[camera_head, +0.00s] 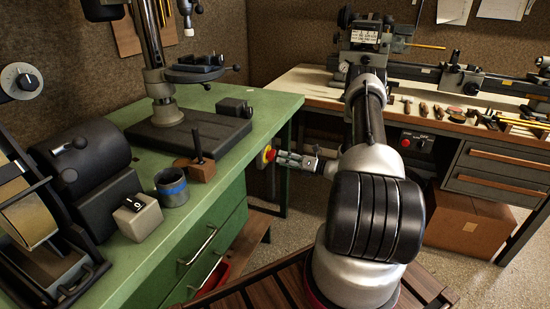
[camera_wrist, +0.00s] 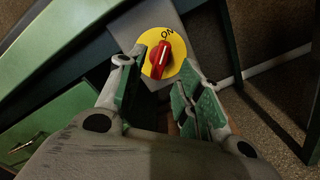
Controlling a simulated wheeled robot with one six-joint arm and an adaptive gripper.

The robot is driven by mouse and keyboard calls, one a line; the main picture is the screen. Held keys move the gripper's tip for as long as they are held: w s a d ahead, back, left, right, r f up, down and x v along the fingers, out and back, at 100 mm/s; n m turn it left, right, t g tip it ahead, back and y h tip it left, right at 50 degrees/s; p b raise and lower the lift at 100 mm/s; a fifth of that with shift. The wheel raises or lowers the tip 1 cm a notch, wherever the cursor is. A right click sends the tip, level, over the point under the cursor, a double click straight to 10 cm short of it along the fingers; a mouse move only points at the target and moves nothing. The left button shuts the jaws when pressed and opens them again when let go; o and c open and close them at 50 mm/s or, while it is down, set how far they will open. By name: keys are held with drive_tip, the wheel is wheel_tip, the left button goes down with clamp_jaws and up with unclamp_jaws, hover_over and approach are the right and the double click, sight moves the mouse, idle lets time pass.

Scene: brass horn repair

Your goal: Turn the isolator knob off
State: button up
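The isolator knob (camera_wrist: 160,60) is a red handle on a round yellow plate (camera_wrist: 178,67) marked "ON", on a grey box at the end of the green bench. In the wrist view the knob's pointer lies toward the "ON" mark. In the head view the knob (camera_head: 269,154) shows small and side-on at the bench's right end. My gripper (camera_wrist: 158,85) is open, its two green-padded fingers on either side of the knob, with gaps showing. In the head view my gripper (camera_head: 285,158) points left at the knob, very close to it. Contact with the plate cannot be told.
A cardboard box (camera_head: 470,225) sits on the floor.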

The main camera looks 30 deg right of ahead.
sight(271, 155)
drive_tip(key=shift+x, duration=2.15)
clamp_jaws()
drive_tip(key=shift+n, duration=0.3)
drive_tip(key=shift+d+n, duration=0.1)
drive_tip(key=shift+n, duration=8.5)
